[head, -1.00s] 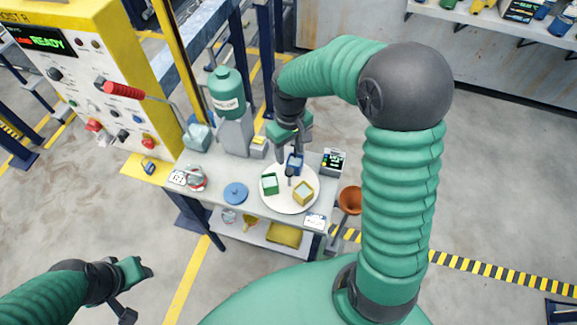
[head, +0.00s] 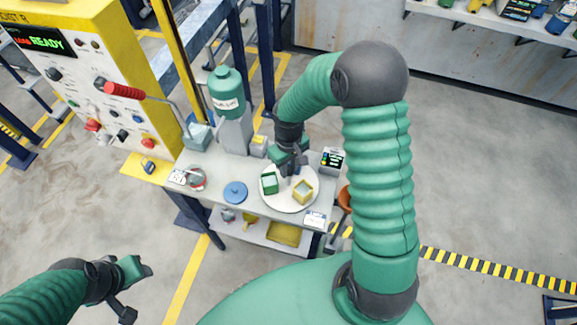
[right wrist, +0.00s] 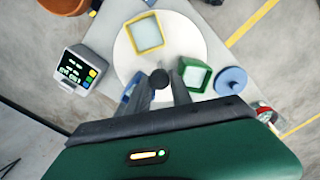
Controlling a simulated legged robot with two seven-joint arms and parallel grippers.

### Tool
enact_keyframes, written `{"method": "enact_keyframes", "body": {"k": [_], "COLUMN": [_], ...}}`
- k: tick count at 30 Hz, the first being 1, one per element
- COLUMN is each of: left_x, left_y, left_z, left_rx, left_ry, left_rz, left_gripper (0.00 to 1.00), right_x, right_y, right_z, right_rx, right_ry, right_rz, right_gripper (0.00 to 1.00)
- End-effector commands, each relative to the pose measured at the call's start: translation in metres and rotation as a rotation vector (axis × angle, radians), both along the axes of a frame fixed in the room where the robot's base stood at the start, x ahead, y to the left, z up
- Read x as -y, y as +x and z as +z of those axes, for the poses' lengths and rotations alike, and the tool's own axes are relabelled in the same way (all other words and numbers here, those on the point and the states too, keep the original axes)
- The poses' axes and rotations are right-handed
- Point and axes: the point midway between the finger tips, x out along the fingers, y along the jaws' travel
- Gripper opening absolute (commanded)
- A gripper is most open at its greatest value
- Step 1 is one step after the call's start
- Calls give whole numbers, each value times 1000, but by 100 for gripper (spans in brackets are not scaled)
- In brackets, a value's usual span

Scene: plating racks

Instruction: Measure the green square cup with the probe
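The green square cup (head: 269,183) stands on the left side of a round white plate (head: 289,207); it also shows in the right wrist view (right wrist: 195,75). A yellow square cup (head: 303,190) stands on the same plate. A blue cup (right wrist: 130,90) is partly hidden behind a finger. My right gripper (right wrist: 160,74) is over the plate, its fingers apart on either side of a dark round knob (right wrist: 158,79). Contact with the knob is unclear. My left gripper (head: 138,293) is open and empty, away from the table. I cannot clearly identify a probe.
A small meter with a lit screen (head: 333,160) stands at the table's right. A blue round lid (head: 235,192) lies left of the plate. A green canister (head: 226,92) stands behind. A control panel (head: 70,90) with a red-handled lever is at left.

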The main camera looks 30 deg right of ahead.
Motion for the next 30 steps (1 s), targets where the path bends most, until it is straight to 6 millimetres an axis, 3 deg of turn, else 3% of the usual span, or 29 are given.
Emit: {"method": "enact_keyframes", "body": {"k": [3, 30], "left_x": [0, 0], "left_y": [0, 0], "left_z": [0, 0], "left_rx": [0, 0], "left_ry": [0, 0], "left_rz": [0, 0], "left_gripper": [41, 41], "right_x": [1, 1], "right_y": [0, 1], "right_z": [0, 1], "right_rx": [1, 4], "right_ry": [-1, -2], "right_rz": [-1, -1], "right_gripper": [0, 0]}}
